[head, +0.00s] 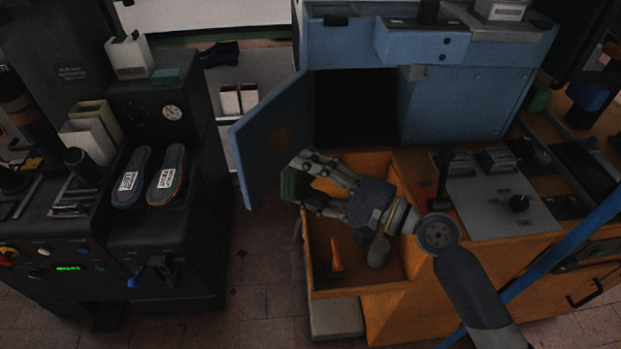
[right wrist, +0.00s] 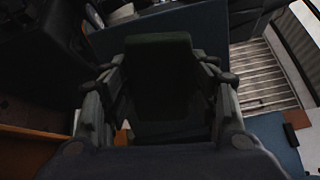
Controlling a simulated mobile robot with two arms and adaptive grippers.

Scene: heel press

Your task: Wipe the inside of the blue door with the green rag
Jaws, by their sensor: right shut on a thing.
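The blue door (head: 262,132) stands swung open at the left of the blue cabinet, its inner face toward me. A faint brownish patch shows on that face. My right gripper (head: 302,187) is shut on the green rag (head: 289,184), a dark green block-like piece. It holds the rag in front of the door's lower part, above the open drawer. In the right wrist view the rag (right wrist: 160,70) sits between the fingers, with the blue door (right wrist: 225,38) behind it. I cannot tell if rag and door touch. My left gripper is not in view.
The open orange drawer (head: 305,262) lies under my right gripper, with an orange-handled tool (head: 336,254) inside. The blue cabinet (head: 460,105) has a dark opening beside the door. A black machine (head: 165,235) with two insoles stands at left; floor shows between.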

